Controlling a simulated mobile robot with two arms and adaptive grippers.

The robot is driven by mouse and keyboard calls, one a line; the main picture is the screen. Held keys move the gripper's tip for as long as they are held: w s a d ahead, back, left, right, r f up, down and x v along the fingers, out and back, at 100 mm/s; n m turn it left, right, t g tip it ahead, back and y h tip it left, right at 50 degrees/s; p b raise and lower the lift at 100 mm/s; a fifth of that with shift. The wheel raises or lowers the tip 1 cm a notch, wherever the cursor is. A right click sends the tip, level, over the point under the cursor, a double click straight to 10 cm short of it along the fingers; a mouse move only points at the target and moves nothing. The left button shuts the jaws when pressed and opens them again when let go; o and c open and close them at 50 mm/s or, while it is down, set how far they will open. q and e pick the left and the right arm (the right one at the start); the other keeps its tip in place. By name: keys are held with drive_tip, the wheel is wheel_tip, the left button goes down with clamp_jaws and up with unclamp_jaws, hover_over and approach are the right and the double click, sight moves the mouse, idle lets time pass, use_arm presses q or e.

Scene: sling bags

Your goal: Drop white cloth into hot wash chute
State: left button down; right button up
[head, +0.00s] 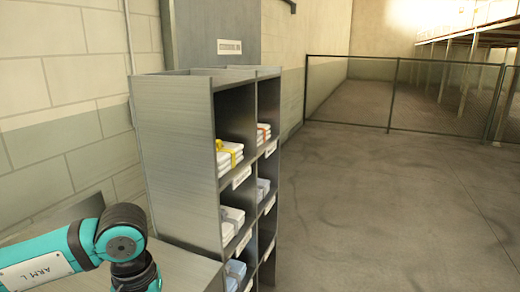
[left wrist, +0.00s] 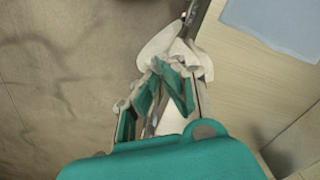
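In the left wrist view my left gripper (left wrist: 168,72) has its teal fingers drawn together at the tips. A crumpled white cloth (left wrist: 161,43) sits at and just beyond the fingertips, and the fingers appear closed on it. The cloth is over the edge between a pale wooden surface and the floor; whether it touches the surface is unclear. In the head view only my left arm shows at lower left; its fingers and the cloth are out of frame. My right gripper is in neither view. No chute can be made out for certain.
A grey shelf unit (head: 178,150) holds folded bundles (head: 229,155) in labelled compartments. Behind it is a dark wall panel (head: 215,30) with an unreadable label. A pale blue sheet (left wrist: 280,20) lies on the wooden surface (left wrist: 240,85). Open floor (head: 400,200) extends right to a mesh fence (head: 390,95).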

use_arm(q)
drive_tip(key=shift+s+d+f+m, duration=0.15)
drive_tip(key=shift+s+f+m, duration=0.15)
drive_tip(key=shift+m, duration=0.25)
drive_tip(key=shift+s+d+f+m, duration=0.15)
drive_tip(key=shift+f+m, duration=0.2)
drive_tip(key=shift+m, duration=0.2)
